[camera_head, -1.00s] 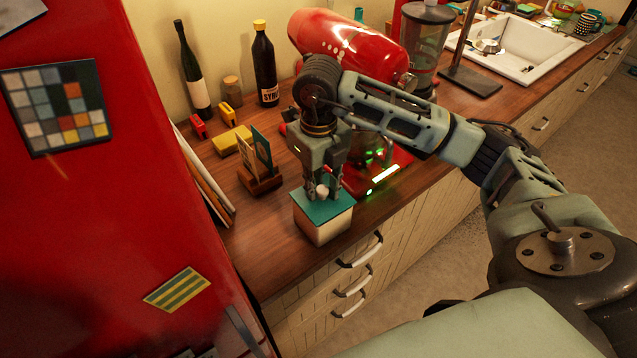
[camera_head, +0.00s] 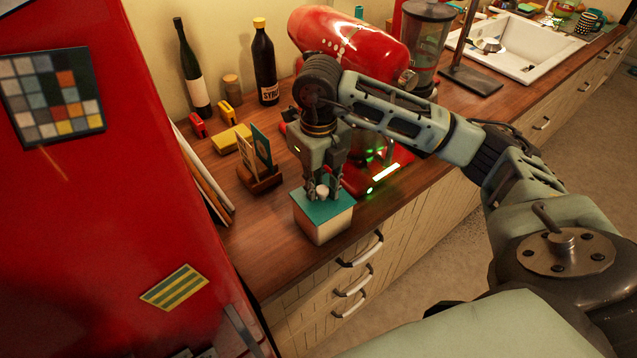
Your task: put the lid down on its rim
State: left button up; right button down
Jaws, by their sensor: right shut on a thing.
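A cream box (camera_head: 327,229) stands near the front edge of the wooden counter. Its teal lid (camera_head: 317,214) lies on top of the box, with a white knob (camera_head: 322,191) in the middle. My right gripper (camera_head: 323,192) points down over the lid and is shut on the knob. The lid looks level and appears to touch the box, though I cannot tell whether it bears on the rim all round. The fingers hide part of the lid's far side. My left gripper is not in view.
A red stand mixer (camera_head: 345,40) stands right behind the gripper. A wooden holder with cards (camera_head: 260,178) is left of the box. Two bottles (camera_head: 264,65) stand at the wall. A red fridge (camera_head: 110,200) closes off the left.

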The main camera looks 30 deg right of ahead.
jog(key=shift+f+b, duration=0.15)
jog(key=shift+b, duration=0.15)
dwell(0.5)
jog(key=c, duration=1.5)
grip_release()
jog(key=shift+r+p, duration=2.15)
jog(key=shift+r, duration=1.4)
